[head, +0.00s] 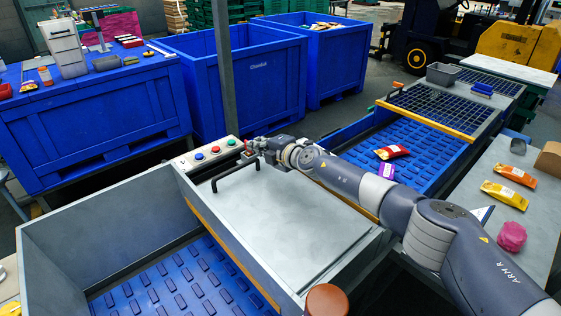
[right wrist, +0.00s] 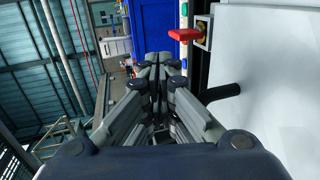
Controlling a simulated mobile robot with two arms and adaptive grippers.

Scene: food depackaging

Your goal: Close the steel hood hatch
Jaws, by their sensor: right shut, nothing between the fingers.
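The steel hood hatch (head: 290,222) is a flat grey panel lying level over the middle of the conveyor housing, and looks down. Its black bar handle (head: 235,175) is near the panel's far left edge. My right gripper (head: 253,144) is shut and empty, just beyond the handle near the button panel. In the right wrist view the shut fingers (right wrist: 159,62) point past the hatch (right wrist: 285,75), with the handle (right wrist: 221,92) to their right. A red latch-like piece (right wrist: 185,34) is close to the fingertips. My left gripper is out of view.
A button panel (head: 188,163) stands beside the hatch. The blue belt (head: 150,298) runs under it. Packets, including a red one (head: 392,152), lie on the far belt. A grid cover (head: 440,107) is behind. Blue bins (head: 240,85) stand beyond; a side table (head: 520,180) is at right.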

